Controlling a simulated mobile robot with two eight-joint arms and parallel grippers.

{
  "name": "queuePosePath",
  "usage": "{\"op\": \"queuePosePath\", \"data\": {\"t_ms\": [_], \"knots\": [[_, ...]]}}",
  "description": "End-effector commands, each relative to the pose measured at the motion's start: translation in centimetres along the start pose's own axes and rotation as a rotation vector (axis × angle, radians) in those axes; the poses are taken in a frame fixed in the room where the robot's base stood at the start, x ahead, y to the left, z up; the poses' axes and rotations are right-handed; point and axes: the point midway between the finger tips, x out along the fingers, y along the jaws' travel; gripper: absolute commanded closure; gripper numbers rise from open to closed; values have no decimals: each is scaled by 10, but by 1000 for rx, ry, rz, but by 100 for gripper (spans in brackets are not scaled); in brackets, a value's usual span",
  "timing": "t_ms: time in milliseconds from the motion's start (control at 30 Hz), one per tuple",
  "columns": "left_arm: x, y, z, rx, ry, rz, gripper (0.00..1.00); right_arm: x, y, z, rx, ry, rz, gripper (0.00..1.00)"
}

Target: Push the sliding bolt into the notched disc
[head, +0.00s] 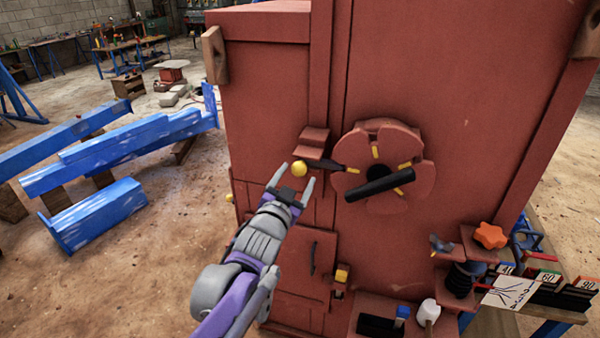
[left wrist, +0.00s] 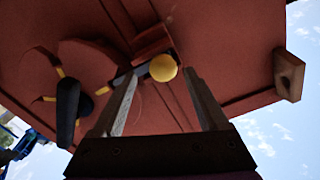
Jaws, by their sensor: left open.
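The notched disc (head: 408,193) is a red wheel with yellow marks and a black handle (head: 380,185), mounted on the red machine front. The sliding bolt (head: 335,165) is a dark rod with a yellow ball knob (head: 299,169), left of the disc under a small red bracket (head: 311,142). The bolt's tip lies close to the disc's left edge; I cannot tell if it sits in a notch. My left gripper (head: 291,184) is open, its fingers just below and around the knob. In the left wrist view the knob (left wrist: 163,68) shows between and beyond the fingertips. My right gripper is out of view.
Below right stand an orange star knob (head: 489,235), a black spring-like part (head: 461,279) and a rack of numbered plates (head: 550,290). A small door (head: 303,262) is below the gripper. Blue beams (head: 130,155) lie on the floor at left.

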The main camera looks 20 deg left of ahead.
Motion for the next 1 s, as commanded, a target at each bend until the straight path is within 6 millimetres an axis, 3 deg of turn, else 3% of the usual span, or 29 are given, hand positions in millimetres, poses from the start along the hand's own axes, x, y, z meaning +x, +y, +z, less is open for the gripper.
{"op": "queuePosePath", "data": {"t_ms": [200, 400, 1000], "knots": [[-42, 1, 1, 0, 0, 0, 24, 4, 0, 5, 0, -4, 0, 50], [-65, 1, 0, 0, 1, 1, 24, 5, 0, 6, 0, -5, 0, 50], [-72, 1, 2, -2, -5, 1, 24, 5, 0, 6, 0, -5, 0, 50]]}}
